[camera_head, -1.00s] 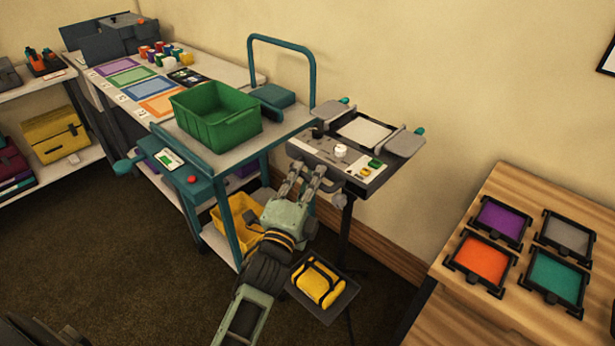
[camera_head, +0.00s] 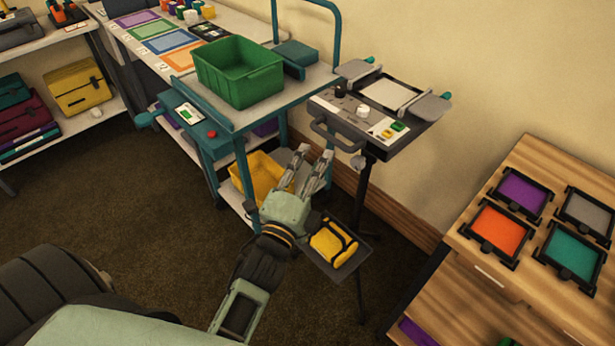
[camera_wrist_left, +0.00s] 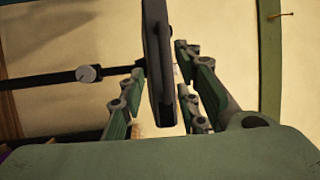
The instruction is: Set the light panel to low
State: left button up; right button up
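The light panel (camera_head: 322,102) is a grey box on a dark stand at centre right, with a pale plate (camera_head: 390,93) between two side flaps. Its front face carries a black knob (camera_head: 340,91), a white knob (camera_head: 362,111), and yellow and green buttons (camera_head: 397,127). A dark handle (camera_head: 338,137) projects from its front edge. My left gripper (camera_head: 315,152) is below and left of the panel, fingers apart and empty. In the left wrist view, a dark edge-on body (camera_wrist_left: 158,70), apparently the panel, appears beyond the spread fingers. My right gripper is out of view.
A teal cart (camera_head: 232,120) with a green bin (camera_head: 240,70) stands close left of the panel. A yellow pouch (camera_head: 333,245) lies on a low tray near my left wrist. A wooden cabinet (camera_head: 545,250) with coloured framed sheets is at right. Open carpet lies at left.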

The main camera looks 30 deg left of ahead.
pick_arm(q)
jog(key=s, duration=0.4)
jog(key=shift+d+f, duration=0.1)
jog(key=shift+f, duration=0.3)
jog(key=s+d+f+n+g+h, duration=0.1)
jog(key=s+d+f+n+g, duration=0.15)
jog(key=f, duration=1.05)
jog(key=s+d+f+n+g, duration=0.1)
jog(key=s+f+n+g, duration=0.2)
jog(key=f, duration=0.9)
jog(key=s+d+f+n+g+h, duration=0.15)
jog(key=f+g, duration=0.25)
jog(key=f, duration=0.9)
jog(key=s+a+f+n+g, duration=0.1)
jog(key=s+f+n+g, duration=0.25)
jog(key=s+f, duration=1.05)
jog(key=s+a+f+n+g, duration=0.2)
jog(key=s+f+g, duration=0.1)
jog(key=s, duration=0.6)
jog(key=s+a+f+n+g+y, duration=0.1)
jog(key=s+a+f+g, duration=0.1)
jog(key=s, duration=0.7)
notch_tip(320, 180, down, 3)
jog(key=shift+a+r+n+g, duration=0.1)
jog(key=shift+a+n+g, duration=0.3)
jog(key=shift+a, duration=0.3)
jog(key=shift+o, duration=0.4)
jog(key=shift+s+y, duration=0.15)
jog(key=shift+y, duration=0.1)
